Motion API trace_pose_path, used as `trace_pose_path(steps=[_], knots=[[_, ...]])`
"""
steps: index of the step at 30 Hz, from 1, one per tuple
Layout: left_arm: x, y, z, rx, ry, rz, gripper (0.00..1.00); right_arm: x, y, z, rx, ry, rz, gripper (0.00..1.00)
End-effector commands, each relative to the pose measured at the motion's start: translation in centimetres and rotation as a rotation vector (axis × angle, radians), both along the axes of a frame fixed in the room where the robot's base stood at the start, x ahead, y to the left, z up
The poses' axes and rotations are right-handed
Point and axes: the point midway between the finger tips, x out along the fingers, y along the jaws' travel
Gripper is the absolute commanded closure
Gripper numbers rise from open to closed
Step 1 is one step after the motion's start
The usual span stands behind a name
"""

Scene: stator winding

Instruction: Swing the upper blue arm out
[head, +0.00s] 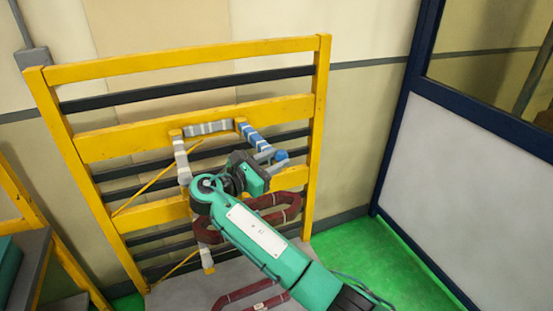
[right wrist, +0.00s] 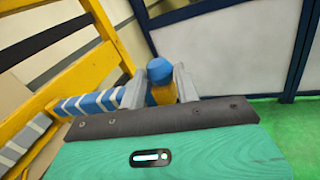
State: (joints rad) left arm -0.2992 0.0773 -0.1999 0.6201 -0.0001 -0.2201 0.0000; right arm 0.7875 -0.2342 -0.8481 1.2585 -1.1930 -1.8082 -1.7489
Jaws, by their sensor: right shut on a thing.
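The upper blue arm (head: 252,136) is a blue-and-white striped bar on the right of the yellow frame (head: 323,100). It slants out from the frame and ends in a blue-tipped knob (head: 281,155). The right wrist view shows the striped bar (right wrist: 88,103) at left and the knob's round blue tip (right wrist: 159,69) over a yellow part. My right gripper (head: 274,156) is at the arm's outer end; its grey fingers (right wrist: 160,90) stand either side of the yellow part, shut on it. My left gripper is not in view.
A grey-and-white striped bar (head: 208,128) and a white-wrapped arm (head: 182,160) sit left of the blue arm. A dark red coil (head: 292,207) hangs below, partly behind my right arm. A blue-edged panel (head: 440,170) stands at right, with clear green floor (head: 365,245) before it.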

Motion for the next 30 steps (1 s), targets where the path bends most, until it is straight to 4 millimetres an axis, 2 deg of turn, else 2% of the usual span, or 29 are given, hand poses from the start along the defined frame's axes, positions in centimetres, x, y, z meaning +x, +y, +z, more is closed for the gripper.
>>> trace_pose_path(steps=[14, 15, 18, 30], knots=[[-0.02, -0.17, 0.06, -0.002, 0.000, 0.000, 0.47, 0.02, 0.10, 0.00, 0.001, 0.000, -0.010, 1.00], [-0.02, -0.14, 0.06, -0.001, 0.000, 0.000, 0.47, 0.02, 0.10, 0.00, 0.001, 0.000, -0.010, 0.66], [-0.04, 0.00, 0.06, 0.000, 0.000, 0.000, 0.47, 0.02, 0.10, 0.00, 0.001, 0.000, -0.010, 0.47], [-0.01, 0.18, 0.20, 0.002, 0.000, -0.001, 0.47, 0.24, -0.08, 0.07, 0.000, 0.000, -0.009, 0.47]])
